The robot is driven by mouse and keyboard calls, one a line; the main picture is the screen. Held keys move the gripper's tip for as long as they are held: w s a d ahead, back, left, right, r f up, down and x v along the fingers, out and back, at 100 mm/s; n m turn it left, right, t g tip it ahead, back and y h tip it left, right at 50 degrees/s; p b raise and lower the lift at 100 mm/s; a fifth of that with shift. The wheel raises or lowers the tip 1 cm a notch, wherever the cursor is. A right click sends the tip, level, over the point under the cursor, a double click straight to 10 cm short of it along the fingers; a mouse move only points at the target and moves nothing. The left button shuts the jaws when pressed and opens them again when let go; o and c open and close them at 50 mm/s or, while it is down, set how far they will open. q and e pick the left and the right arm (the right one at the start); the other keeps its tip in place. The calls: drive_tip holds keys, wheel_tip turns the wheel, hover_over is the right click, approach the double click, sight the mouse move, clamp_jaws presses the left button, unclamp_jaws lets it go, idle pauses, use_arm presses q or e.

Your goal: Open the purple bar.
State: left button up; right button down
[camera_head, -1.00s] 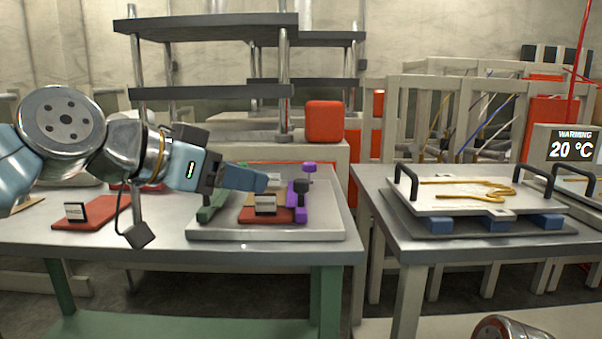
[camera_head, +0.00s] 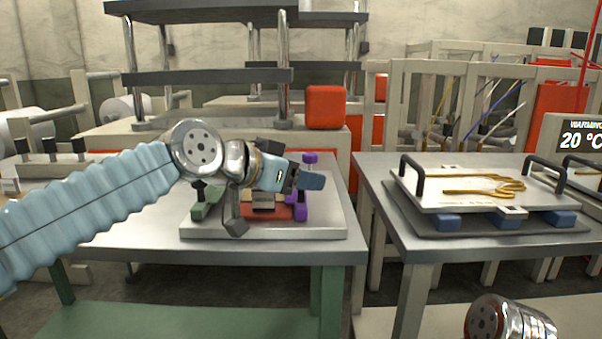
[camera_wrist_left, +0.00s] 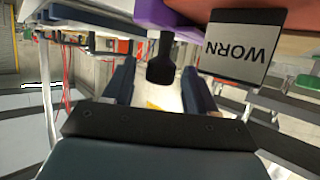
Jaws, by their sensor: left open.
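My right gripper is not in view.
A red block with a label card (camera_head: 264,199) sits left of the bar; the card reads WORN in the wrist view (camera_wrist_left: 243,48). A green bar (camera_head: 207,203) is further left. A grey base plate (camera_head: 325,231) carries them. A tray with handles (camera_head: 480,196) stands on the right table.

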use_arm(q)
drive_tip(key=shift+w+d+f, duration=0.15)
drive_tip(key=shift+w+d, duration=0.05)
drive_tip(key=shift+d, duration=0.1)
